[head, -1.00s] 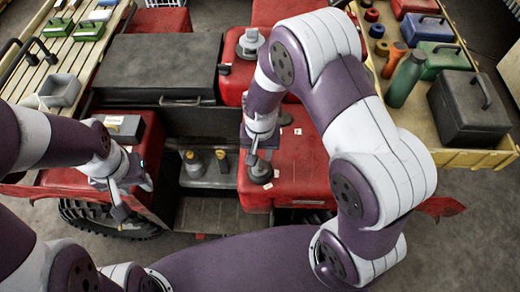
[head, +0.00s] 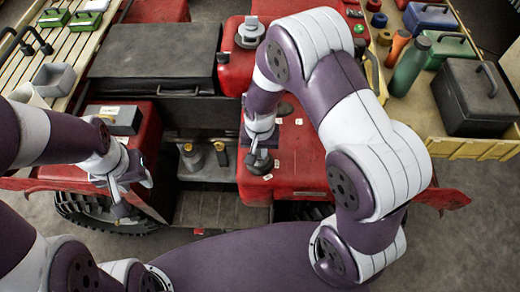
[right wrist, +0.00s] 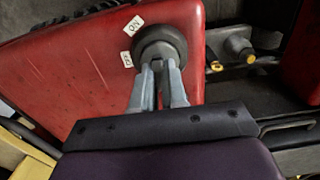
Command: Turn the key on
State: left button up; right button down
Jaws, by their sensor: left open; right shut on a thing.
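The key (head: 260,166) is a dark round knob on the red body panel (head: 300,165) in the head view. In the right wrist view the key (right wrist: 161,42) shows near the top of the panel, beside two small white labels. One label (right wrist: 133,25) reads ON; the other (right wrist: 126,59) is too small to read surely. My right gripper (head: 259,158) is over the key, and its fingers (right wrist: 160,72) are shut on it, hiding part of it. My left gripper (head: 122,206) is open and empty at the left, above the vehicle's front left side.
A black box-like seat (head: 150,52) and a grey lever knob (head: 250,32) lie beyond. A yellow-edged bench (head: 470,148) at the right holds bottles and a black toolbox (head: 478,98). A slatted bench (head: 55,62) stands at the left.

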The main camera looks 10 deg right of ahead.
jog(key=m+p, duration=0.1)
jog(key=m, duration=0.2)
jog(key=shift+s, duration=0.15)
jog(key=shift+f+m, duration=0.1)
jog(key=shift+m, duration=0.7)
jog(key=m+p, duration=0.1)
jog(key=m, duration=0.1)
jog(key=shift+m, duration=1.4)
jog(key=shift+s+m, duration=0.1)
jog(key=shift+m, duration=0.4)
jog(key=shift+m+p, duration=0.3)
jog(key=shift+m, duration=0.6)
jog(key=c, duration=1.2)
grip_release()
